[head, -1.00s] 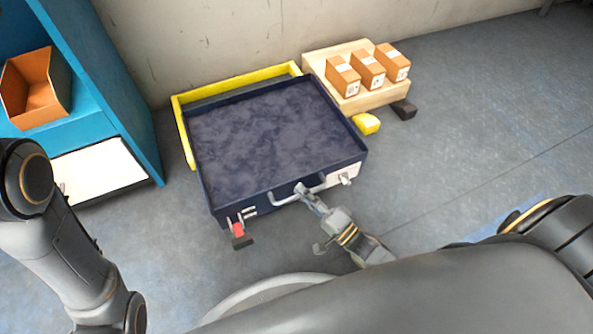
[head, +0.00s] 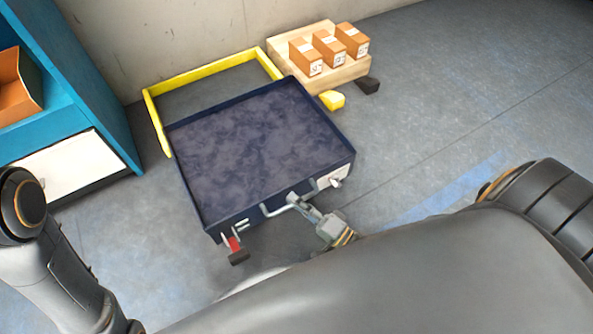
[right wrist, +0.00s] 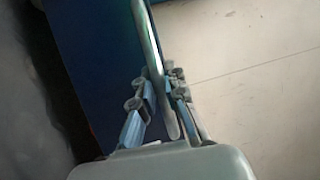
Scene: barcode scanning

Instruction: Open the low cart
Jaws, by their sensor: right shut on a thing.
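The low cart (head: 260,150) is a dark blue, shallow open tray in the middle of the head view, with a silver bar handle (head: 277,209) on its near side. It stands partly out of a yellow frame (head: 210,72), with a strip of bare floor between its far edge and the frame's back. My right gripper (head: 297,203) is shut on the handle. In the right wrist view, the handle bar (right wrist: 150,45) runs between the two fingers (right wrist: 157,92). My left arm shows at the left of the head view, but its gripper is out of view.
A wooden pallet (head: 345,72) with three cardboard boxes (head: 329,46) stands at the back right, near a yellow block (head: 332,100) and a black block (head: 367,85). A blue shelf (head: 60,80) with an orange bin (head: 14,85) stands left. The floor right is clear.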

